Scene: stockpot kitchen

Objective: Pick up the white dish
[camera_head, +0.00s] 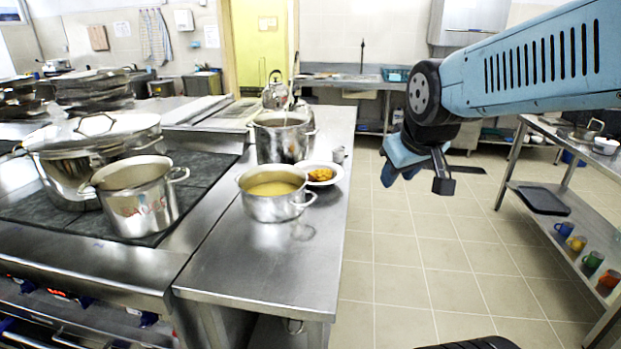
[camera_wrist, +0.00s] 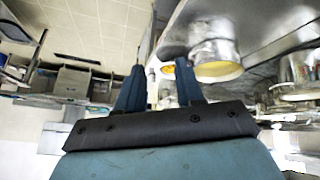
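The white dish (camera_head: 336,176) is a shallow round plate with orange food (camera_head: 320,174) in it. It lies on the steel counter, just right of and behind a steel pot of yellow soup (camera_head: 272,192), which hides part of its left side. My gripper (camera_head: 414,184) is in the air over the floor, right of the counter and apart from the dish. In the wrist view my gripper's two fingers (camera_wrist: 160,88) stand apart with nothing held. The orange food (camera_wrist: 167,71) shows small beyond them, and the soup pot (camera_wrist: 213,48) is to its right.
A tall steel pot (camera_head: 283,138) with a utensil in it stands behind the dish. A stove with large pots (camera_head: 140,196) is at left. A steel table (camera_head: 560,130) at right bears a white bowl (camera_head: 606,146). The tiled floor (camera_head: 420,250) between is clear.

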